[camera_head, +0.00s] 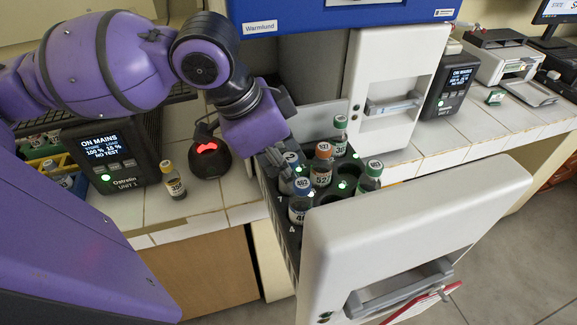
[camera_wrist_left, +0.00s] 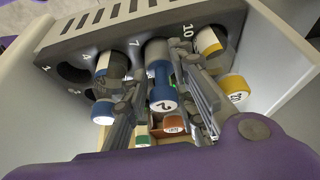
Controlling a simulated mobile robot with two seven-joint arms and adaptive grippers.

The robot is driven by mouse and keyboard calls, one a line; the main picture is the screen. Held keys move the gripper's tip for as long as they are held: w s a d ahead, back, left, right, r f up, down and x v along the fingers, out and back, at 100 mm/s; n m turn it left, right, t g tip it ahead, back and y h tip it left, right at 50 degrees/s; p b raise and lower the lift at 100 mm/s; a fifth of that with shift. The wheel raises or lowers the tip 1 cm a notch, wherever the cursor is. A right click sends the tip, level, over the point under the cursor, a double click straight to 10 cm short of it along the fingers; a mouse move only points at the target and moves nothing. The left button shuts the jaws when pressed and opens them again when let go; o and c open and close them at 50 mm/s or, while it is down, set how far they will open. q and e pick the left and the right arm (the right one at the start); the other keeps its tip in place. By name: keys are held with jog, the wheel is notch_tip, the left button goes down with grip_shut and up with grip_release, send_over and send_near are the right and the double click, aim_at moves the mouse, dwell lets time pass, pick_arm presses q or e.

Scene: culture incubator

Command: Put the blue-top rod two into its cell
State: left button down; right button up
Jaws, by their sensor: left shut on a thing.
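The blue-top rod two (camera_wrist_left: 162,97) is between the fingers of my left gripper (camera_wrist_left: 163,103) in the left wrist view, its numbered cap facing the camera. My left gripper (camera_head: 285,168) is shut on it over the left side of the open drawer in the head view. The rod's far end lies by the rack (camera_wrist_left: 140,33) near the printed 7; I cannot tell how deep it sits in a cell. In the head view, a blue-top rod (camera_head: 301,200) stands just in front of the gripper. My right gripper is not in view.
Orange-top (camera_head: 322,165) and green-top (camera_head: 340,135) rods stand in the drawer, close to the gripper. The tall drawer front (camera_head: 420,215) stands at the right. A yellow-top vial (camera_head: 173,182) and a black device with a red light (camera_head: 208,155) are on the tiled counter.

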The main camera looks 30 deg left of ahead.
pick_arm(q)
jog(key=shift+w, duration=0.1)
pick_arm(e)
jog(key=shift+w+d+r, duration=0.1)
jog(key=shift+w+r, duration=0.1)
pick_arm(q)
jog(key=c, duration=1.7)
grip_release()
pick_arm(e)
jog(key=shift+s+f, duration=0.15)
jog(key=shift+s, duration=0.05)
pick_arm(q)
jog(key=shift+r, duration=0.3)
jog(key=shift+p+v, duration=2.2)
jog(key=shift+v, duration=3.6)
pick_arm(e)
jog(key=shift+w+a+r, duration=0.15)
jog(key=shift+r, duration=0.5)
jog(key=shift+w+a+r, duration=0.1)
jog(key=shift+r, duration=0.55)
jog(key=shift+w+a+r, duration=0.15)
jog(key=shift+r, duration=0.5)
